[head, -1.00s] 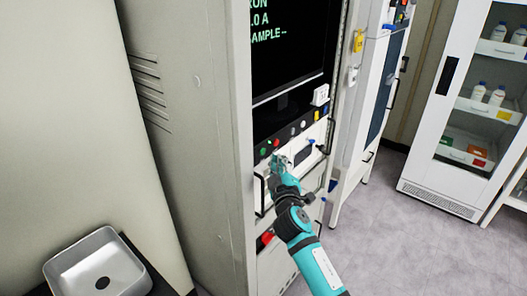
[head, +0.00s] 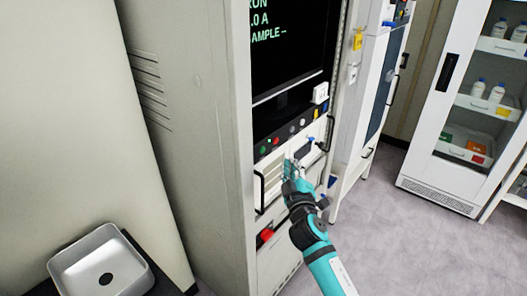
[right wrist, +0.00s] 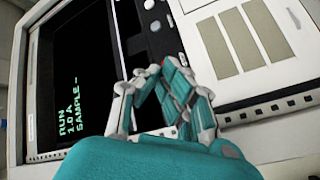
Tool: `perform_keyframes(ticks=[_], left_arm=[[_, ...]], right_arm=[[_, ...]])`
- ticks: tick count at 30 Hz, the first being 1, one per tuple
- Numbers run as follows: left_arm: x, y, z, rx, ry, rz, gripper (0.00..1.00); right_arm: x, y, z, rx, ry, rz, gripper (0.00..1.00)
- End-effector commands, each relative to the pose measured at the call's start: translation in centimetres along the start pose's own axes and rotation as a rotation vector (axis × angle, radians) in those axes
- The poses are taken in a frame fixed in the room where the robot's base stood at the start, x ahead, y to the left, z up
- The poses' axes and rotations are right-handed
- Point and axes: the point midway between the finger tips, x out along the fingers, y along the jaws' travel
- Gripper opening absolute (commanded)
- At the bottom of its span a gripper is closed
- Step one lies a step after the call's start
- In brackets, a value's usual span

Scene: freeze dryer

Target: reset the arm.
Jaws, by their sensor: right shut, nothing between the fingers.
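My right arm reaches up from the bottom of the head view, and my right gripper (head: 291,168) is in front of the freeze dryer's lower front panel, just below the row of coloured buttons. The gripper is shut and empty. In the right wrist view the gripper fingers (right wrist: 163,78) are closed together, with the dryer's front behind them. The freeze dryer's dark screen (head: 290,45) shows green text, and in the right wrist view the screen (right wrist: 72,85) reads RUN, 1.0 A, SAMPLE. My left gripper is not in view.
A button row (head: 283,140) and a black handle (head: 259,192) are close to the gripper. A red knob (head: 264,237) sits lower. A metal sink (head: 100,268) is at bottom left. A glass-front cabinet (head: 455,110) with bottles stands at right. Open grey floor (head: 400,240) lies at lower right.

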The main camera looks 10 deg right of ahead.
Motion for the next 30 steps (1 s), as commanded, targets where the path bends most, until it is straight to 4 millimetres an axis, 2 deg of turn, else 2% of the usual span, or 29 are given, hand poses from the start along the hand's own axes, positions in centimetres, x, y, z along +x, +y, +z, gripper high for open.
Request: perform_keyframes(ticks=[4, 7, 11, 12, 14, 18, 20, 23, 27, 29, 30], left_arm=[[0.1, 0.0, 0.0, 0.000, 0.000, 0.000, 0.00], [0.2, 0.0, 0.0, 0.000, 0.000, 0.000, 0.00], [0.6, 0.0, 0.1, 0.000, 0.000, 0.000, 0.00], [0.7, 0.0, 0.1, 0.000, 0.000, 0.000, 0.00], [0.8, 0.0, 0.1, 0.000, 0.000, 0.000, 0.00], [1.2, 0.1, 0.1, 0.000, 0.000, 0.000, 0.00], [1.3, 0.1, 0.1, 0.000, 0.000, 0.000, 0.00], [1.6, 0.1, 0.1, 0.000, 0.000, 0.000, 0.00], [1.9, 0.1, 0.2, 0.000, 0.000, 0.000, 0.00], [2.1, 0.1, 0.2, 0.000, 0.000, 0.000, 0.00], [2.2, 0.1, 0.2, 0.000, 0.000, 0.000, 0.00]], right_arm=[[-0.1, -0.6, 0.5, 0.002, -0.007, -0.011, 0.00], [-0.5, -3.0, 2.5, 0.012, -0.040, -0.059, 0.00], [-2.2, -9.1, 7.7, 0.042, -0.125, -0.180, 0.00], [-3.1, -11.3, 9.7, 0.056, -0.160, -0.224, 0.00], [-4.8, -14.6, 12.7, 0.077, -0.213, -0.289, 0.00], [-9.8, -21.5, 19.3, 0.129, -0.342, -0.428, 0.00], [-12.4, -24.1, 22.1, 0.152, -0.400, -0.482, 0.00], [-17.3, -28.1, 26.5, 0.190, -0.500, -0.567, 0.00], [-25.2, -32.8, 32.2, 0.243, -0.650, -0.672, 0.00], [-29.0, -34.5, 34.4, 0.266, -0.717, -0.711, 0.00], [-31.6, -35.4, 35.8, 0.280, -0.763, -0.736, 0.00]])
